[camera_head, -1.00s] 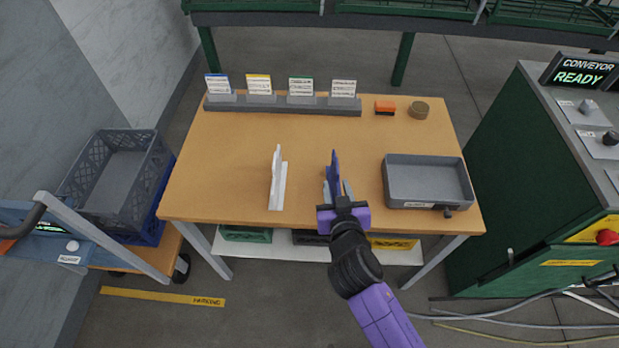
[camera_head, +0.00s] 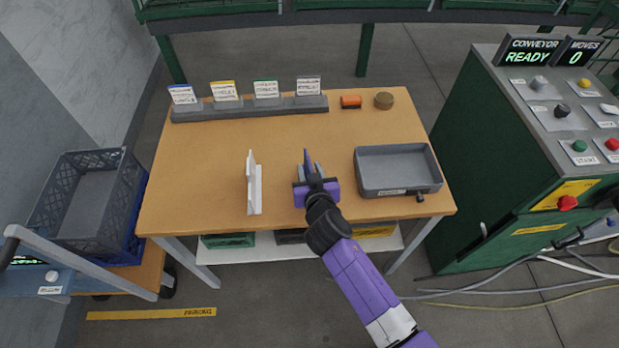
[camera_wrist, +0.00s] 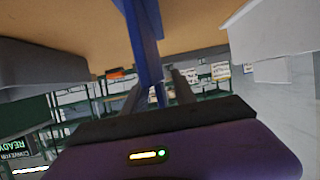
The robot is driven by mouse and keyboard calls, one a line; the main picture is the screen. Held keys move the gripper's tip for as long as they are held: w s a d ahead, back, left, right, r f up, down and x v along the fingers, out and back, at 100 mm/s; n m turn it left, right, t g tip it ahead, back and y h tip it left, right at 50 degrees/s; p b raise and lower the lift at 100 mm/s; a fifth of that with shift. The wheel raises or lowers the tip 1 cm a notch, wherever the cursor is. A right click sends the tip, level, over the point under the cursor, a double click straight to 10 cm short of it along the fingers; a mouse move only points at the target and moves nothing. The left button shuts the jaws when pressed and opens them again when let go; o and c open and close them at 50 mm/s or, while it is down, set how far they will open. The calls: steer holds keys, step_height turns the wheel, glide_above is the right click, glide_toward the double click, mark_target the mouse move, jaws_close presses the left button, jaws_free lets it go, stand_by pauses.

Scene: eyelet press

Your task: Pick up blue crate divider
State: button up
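The blue crate divider (camera_head: 308,158) stands upright on the wooden table, left of the grey tray. My gripper (camera_head: 310,173) is at its near end, with one finger on each side of the divider. In the wrist view the blue divider (camera_wrist: 144,40) runs between the two fingertips (camera_wrist: 157,88). Small gaps seem to show beside it, so the fingers look open around it. The divider's lower near part is partly hidden by my gripper.
A white divider (camera_head: 253,185) stands to the left on the table (camera_head: 210,150). A grey tray (camera_head: 398,194) lies to the right. A card rack (camera_head: 250,108), an orange block (camera_head: 351,102) and a round brown item (camera_head: 384,101) sit at the back. Crates (camera_head: 88,200) stand at left.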

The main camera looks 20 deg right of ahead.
jaws_close()
stand_by(0.4)
